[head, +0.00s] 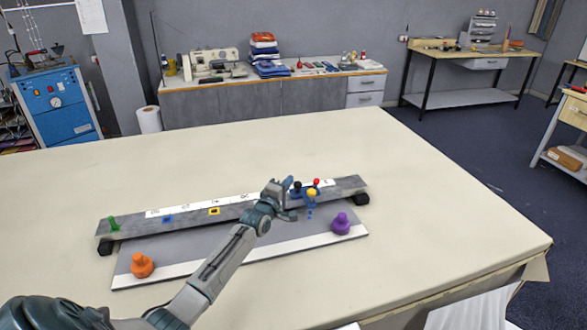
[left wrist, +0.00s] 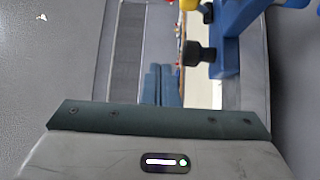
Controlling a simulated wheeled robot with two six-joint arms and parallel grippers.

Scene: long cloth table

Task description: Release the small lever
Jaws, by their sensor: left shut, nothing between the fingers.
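A grey rail (head: 190,222) lies across a flat grey board on the table. Near its right end is a small blue mechanism (head: 311,200) with a black knob (head: 296,187), a red knob (head: 316,182) and a yellow knob (head: 312,192). I cannot tell which of these is the small lever. My left gripper (head: 290,186) is shut and empty, just left of the mechanism, close to the black knob. In the left wrist view the fingers (left wrist: 161,85) are together, with the blue mechanism (left wrist: 232,42) and black knob (left wrist: 198,53) to their right. My right gripper is not in view.
A green handle (head: 113,224) stands at the rail's left end. An orange knob (head: 142,264) and a purple knob (head: 341,223) sit on the board (head: 200,250). The cloth table (head: 440,215) is clear to the right and behind the rail.

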